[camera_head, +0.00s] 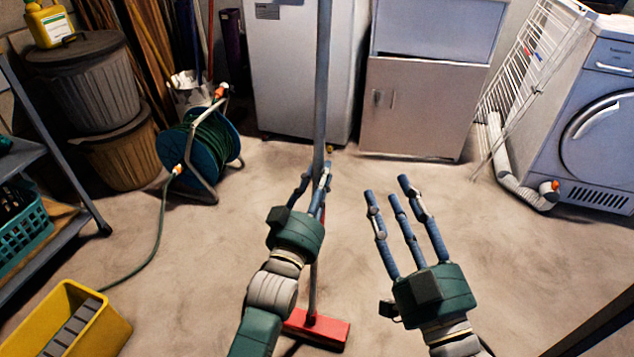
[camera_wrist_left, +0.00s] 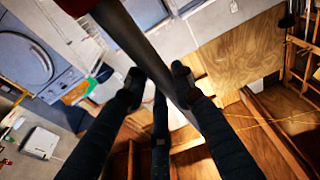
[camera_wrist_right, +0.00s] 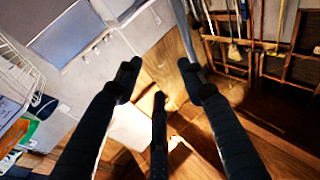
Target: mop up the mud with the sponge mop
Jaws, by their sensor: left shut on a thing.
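The sponge mop stands nearly upright, its long grey pole (camera_head: 322,75) rising out of the top of the head view. Its red head (camera_head: 325,329) is low in that view, partly hidden behind my left arm. My left gripper (camera_head: 318,180) is shut on the pole; the pole (camera_wrist_left: 137,40) also runs between its fingers in the left wrist view. My right gripper (camera_head: 388,188) is open and empty, to the right of the pole and apart from it. I cannot make out a distinct mud patch on the floor; my arms hide part of it.
A yellow bucket (camera_head: 105,327) with a grey insert stands at the lower left. A hose reel (camera_head: 205,150) trails its green hose across the left floor. A cabinet (camera_head: 420,112), a drying rack (camera_head: 522,65) and a washing machine (camera_head: 590,125) line the back and right. The middle floor is clear.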

